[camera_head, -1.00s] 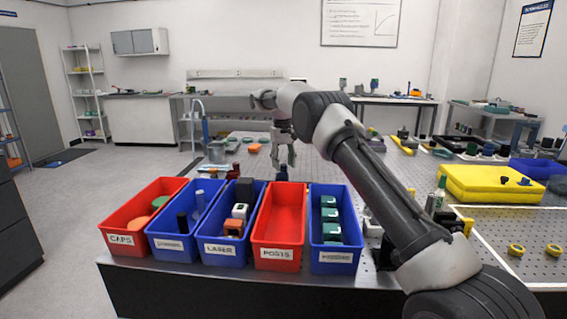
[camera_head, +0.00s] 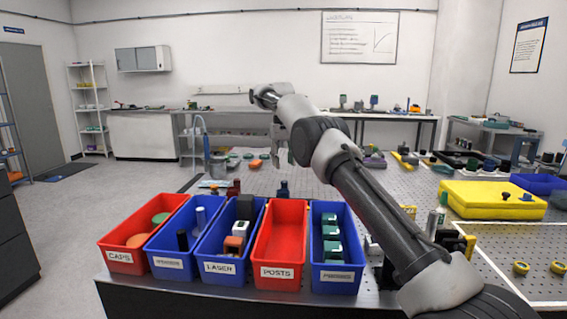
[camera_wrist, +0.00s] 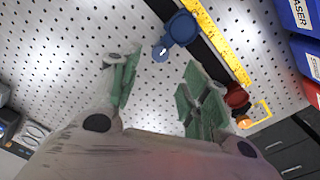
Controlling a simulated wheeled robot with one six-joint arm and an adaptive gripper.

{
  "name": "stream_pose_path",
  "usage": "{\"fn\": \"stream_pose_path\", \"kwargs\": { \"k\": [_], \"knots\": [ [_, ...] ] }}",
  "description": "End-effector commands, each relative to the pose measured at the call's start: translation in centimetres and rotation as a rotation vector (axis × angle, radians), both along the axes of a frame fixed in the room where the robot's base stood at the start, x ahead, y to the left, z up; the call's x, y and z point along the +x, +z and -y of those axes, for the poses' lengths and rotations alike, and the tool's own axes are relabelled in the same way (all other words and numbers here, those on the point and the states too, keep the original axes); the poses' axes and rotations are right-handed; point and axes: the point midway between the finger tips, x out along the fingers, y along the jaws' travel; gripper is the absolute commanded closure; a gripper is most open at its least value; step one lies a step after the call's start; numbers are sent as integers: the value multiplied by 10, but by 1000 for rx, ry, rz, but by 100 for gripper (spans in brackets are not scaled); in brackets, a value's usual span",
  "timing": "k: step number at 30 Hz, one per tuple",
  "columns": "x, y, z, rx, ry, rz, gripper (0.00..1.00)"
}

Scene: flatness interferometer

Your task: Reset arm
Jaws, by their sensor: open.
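My gripper (camera_head: 283,152) hangs over the perforated table behind the row of bins in the head view. Its fingers point down and it is empty. In the wrist view the two greenish fingers of my gripper (camera_wrist: 160,88) stand apart with bare perforated tabletop between them. My arm reaches in from the lower right, bent at the elbow. Nothing visible touches the fingers.
The red CAPS bin (camera_head: 121,258), blue LASER bin (camera_head: 220,268), red POSTS bin (camera_head: 278,271) and other blue bins line the table's front edge. A yellow case (camera_head: 493,200) lies at right. A yellow ruler (camera_wrist: 217,42) and blue part (camera_wrist: 182,28) lie near the gripper.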

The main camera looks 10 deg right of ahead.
Motion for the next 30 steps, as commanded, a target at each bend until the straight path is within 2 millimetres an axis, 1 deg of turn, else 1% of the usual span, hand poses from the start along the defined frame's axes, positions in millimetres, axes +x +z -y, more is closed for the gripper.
{"fn": "stream_pose_path", "kwargs": {
  "k": [2,5,8,9,11,12,14,15,17,18,20,21,23,24,26,27,29,30],
  "knots": [
    [-1,2,1,0,-1,2,54],
    [-6,18,6,3,-5,13,54],
    [-21,51,18,10,-16,34,54],
    [-31,67,24,13,-21,45,54],
    [-50,93,35,18,-30,64,54],
    [-65,108,42,22,-35,76,54],
    [-89,129,53,27,-45,97,54],
    [-107,141,60,30,-51,108,54],
    [-135,157,70,36,-60,129,54],
    [-155,166,77,38,-67,141,54],
    [-187,176,87,43,-77,161,54],
    [-210,181,93,47,-82,174,54],
    [-244,185,102,50,-91,194,54],
    [-268,186,108,53,-99,206,54],
    [-304,184,115,57,-108,227,54],
    [-328,180,120,58,-115,239,54],
    [-365,172,126,62,-125,260,54],
    [-389,165,130,63,-131,272,54]
  ]
}}
